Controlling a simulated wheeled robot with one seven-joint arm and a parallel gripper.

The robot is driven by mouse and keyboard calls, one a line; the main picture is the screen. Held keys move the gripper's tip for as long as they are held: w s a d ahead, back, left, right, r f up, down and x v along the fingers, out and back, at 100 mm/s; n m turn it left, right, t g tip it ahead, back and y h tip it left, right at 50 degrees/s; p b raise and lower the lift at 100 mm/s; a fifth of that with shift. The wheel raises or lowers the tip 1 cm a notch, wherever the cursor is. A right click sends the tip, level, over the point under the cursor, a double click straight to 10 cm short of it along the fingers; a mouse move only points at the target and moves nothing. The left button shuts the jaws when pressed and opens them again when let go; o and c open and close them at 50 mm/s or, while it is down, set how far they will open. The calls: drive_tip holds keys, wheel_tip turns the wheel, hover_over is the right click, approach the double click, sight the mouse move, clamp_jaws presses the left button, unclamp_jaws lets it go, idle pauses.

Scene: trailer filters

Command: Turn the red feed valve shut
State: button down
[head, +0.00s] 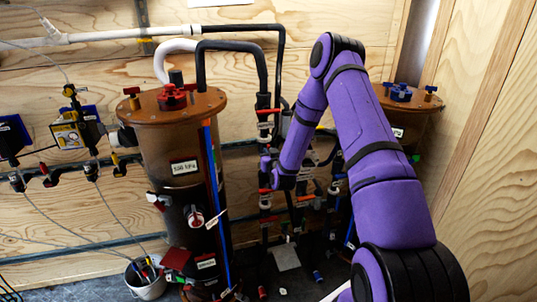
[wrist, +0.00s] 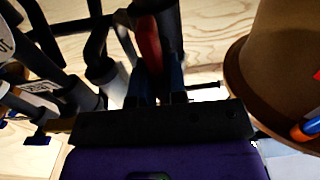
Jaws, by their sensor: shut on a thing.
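In the wrist view a red valve handle (wrist: 148,42) stands upright among dark pipes, just beyond and between the fingers of my gripper (wrist: 157,82). My gripper is shut on this red handle; the contact itself is dark and partly hidden. In the head view my gripper (head: 268,170) reaches in from the right to the pipework between the two brown tanks. The handle in its grip cannot be made out clearly there, nor whether it lies along or across its pipe.
The left brown tank (head: 165,130) stands close left of my gripper. The right tank (head: 408,105) is partly behind my arm. Dark pipes (head: 263,95) with several red-handled fittings crowd the gap. A bucket (head: 148,280) stands at lower left. Plywood walls (head: 480,140) close the back and right.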

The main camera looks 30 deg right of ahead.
drive_tip(key=m, duration=0.4)
drive_tip(key=shift+d, duration=0.2)
drive_tip(key=shift+s+d+f+m, duration=0.1)
drive_tip(key=shift+f+m, duration=0.05)
drive_tip(key=shift+m, duration=2.15)
drive_tip(key=shift+w+d+f+m, duration=0.1)
drive_tip(key=shift+f+m, duration=0.1)
drive_tip(key=shift+m, duration=2.1)
drive_tip(key=shift+s+d+f+m, duration=0.1)
drive_tip(key=shift+f+m, duration=0.05)
drive_tip(key=shift+m, duration=2.15)
drive_tip(key=shift+a, duration=0.1)
drive_tip(key=c, duration=1.2)
unclamp_jaws()
drive_tip(key=shift+o, duration=0.2)
